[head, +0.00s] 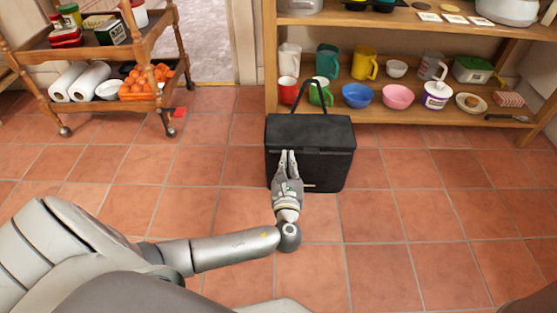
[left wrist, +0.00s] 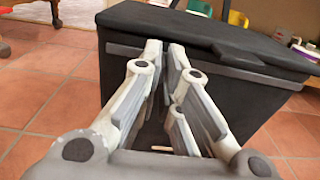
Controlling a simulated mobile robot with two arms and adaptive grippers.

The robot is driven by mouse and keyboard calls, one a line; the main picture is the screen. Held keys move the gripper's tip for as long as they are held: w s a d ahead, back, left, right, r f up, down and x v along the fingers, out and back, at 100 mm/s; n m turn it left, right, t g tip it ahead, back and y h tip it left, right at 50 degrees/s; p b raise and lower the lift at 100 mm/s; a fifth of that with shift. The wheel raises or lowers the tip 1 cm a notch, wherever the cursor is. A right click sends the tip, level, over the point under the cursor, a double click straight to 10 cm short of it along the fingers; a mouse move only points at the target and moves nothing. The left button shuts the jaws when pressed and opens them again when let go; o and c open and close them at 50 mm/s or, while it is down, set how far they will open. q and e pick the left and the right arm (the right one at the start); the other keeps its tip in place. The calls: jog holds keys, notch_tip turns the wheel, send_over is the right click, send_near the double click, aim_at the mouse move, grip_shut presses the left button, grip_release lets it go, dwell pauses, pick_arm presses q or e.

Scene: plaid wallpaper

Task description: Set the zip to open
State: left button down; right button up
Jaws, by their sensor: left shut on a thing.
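A black box-shaped bag (head: 328,172) with a thin raised handle stands on the tiled floor, its lid lying flat on top. The bag fills the upper part of the left wrist view (left wrist: 262,112). The zip (head: 325,152) runs along the seam under the lid's front edge. My left gripper (head: 288,154) is at the front of the bag, its fingertips at this seam. In the left wrist view the fingers (left wrist: 166,48) are close together at the seam. They are shut on the zip, but hide the part between them. My right gripper is not in view.
A wooden shelf (head: 430,118) with cups, bowls and jars stands right behind the bag. A wooden trolley (head: 150,103) with paper rolls and oranges stands at the back left. The tiled floor (head: 420,215) is clear to the right and left of the bag.

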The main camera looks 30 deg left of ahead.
pick_arm(q)
jog(key=shift+d, duration=0.1)
jog(key=c, duration=1.6)
grip_release()
jog(key=shift+v, duration=3.7)
jog(key=shift+c, duration=0.4)
